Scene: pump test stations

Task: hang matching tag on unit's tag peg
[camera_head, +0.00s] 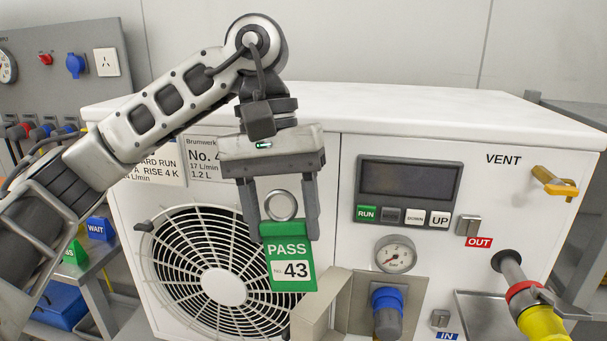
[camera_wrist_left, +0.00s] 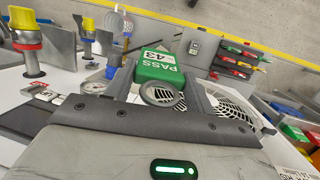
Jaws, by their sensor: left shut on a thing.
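My left gripper (camera_head: 282,222) is shut on a green PASS tag (camera_head: 287,247), which reads No. 43 and has a grey ring at its top. A short dark peg (camera_head: 143,226) sticks out left of the fan. My right gripper is not in view.
The unit has a display (camera_head: 409,180), a gauge (camera_head: 395,254), a yellow VENT lever (camera_head: 555,183) and a yellow-ended OUT fitting (camera_head: 540,320). A metal bracket (camera_head: 325,310) juts out below the tag. Other tags, including a blue WAIT tag (camera_head: 99,229), are at the left.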

